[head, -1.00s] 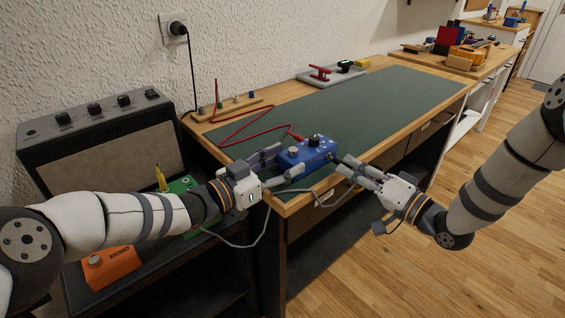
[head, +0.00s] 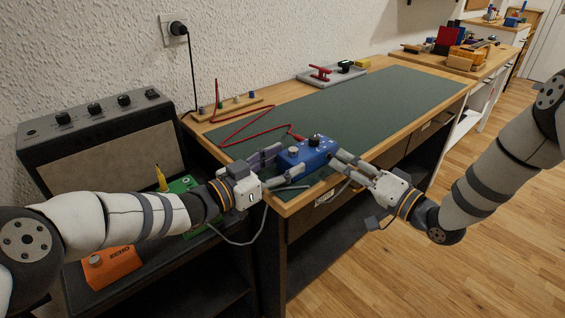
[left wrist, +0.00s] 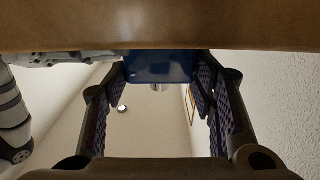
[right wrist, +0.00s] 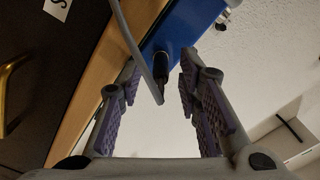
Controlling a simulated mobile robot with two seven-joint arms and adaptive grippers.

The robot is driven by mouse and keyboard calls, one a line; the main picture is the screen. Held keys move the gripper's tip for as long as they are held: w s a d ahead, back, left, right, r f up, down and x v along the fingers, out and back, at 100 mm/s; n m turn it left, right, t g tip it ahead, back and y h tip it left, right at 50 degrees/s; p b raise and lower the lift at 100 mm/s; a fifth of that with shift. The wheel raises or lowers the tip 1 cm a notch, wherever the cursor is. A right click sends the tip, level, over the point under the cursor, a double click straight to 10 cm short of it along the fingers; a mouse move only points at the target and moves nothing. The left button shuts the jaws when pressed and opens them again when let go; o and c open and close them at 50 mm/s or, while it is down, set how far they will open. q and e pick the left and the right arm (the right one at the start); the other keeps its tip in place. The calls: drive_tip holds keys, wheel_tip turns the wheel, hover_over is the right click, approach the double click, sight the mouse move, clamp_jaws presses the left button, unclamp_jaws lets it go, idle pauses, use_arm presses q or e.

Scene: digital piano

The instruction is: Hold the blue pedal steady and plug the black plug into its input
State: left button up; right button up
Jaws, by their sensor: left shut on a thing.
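The blue pedal (head: 306,152) lies at the near edge of the green mat on the desk. My left gripper (head: 281,167) is shut on it from the left; the left wrist view shows its blue side (left wrist: 160,66) between the two fingers. The black plug (right wrist: 160,69) points at the pedal's side in the right wrist view and appears to meet it; how deep it sits is not clear. A grey cable (right wrist: 138,40) trails from it. My right gripper (right wrist: 160,72) is open, its fingers on either side of the plug with gaps.
A red cable (head: 245,128) lies on the mat (head: 370,105) behind the pedal. An amplifier (head: 100,140), an orange pedal (head: 110,266) and a green pedal (head: 182,186) stand at the left. The mat's far right is clear.

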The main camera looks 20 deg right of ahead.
drive_tip(key=shift+s, duration=0.1)
drive_tip(key=shift+v, duration=2.45)
use_arm(q)
drive_tip(key=o, duration=1.6)
use_arm(e)
drive_tip(key=v, duration=1.2)
